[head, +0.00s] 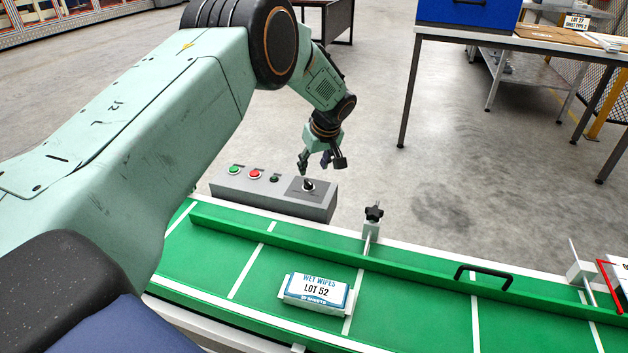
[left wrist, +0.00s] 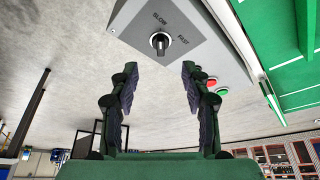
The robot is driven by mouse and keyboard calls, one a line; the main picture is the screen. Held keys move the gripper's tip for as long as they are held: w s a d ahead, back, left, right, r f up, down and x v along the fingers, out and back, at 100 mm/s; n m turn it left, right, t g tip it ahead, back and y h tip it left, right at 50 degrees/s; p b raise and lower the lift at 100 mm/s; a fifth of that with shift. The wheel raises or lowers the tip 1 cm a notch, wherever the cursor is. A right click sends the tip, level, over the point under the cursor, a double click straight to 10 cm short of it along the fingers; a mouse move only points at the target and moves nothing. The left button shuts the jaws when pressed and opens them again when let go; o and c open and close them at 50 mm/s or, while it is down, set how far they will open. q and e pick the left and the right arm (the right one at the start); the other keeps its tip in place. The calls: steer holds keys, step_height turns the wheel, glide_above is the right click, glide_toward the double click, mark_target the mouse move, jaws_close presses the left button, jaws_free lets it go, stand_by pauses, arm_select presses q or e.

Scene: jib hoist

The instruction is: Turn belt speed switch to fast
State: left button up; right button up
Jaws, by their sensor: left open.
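The belt speed switch (head: 308,185) is a black knob on a sloped panel at the right end of a grey control box (head: 270,201). In the left wrist view the knob (left wrist: 159,43) sits upside down near the top, with SLOW and FAST labels beside it; its marker's exact setting is hard to tell. My left gripper (head: 321,164) hangs just above the switch, open and empty. In the left wrist view its fingers (left wrist: 159,70) are spread either side of the knob's line, apart from it. My right gripper is not in view.
Green and red buttons (head: 254,174) sit on the box left of the switch. The green belt (head: 400,290) runs in front, carrying a wet wipes pack (head: 316,291). A black clamp knob (head: 374,212) stands right of the box. Tables stand behind, across open floor.

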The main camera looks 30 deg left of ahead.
mark_target(308, 182)
arm_select(q)
steer(key=shift+w+a+f, duration=0.15)
steer(key=shift+a+f, duration=0.15)
steer(key=shift+f, duration=0.15)
steer(key=b+x, duration=0.3)
steer(key=x, duration=0.3)
steer(key=shift+f, duration=0.1)
steer(key=shift+f, duration=0.15)
steer(key=c, duration=0.4)
jaws_close()
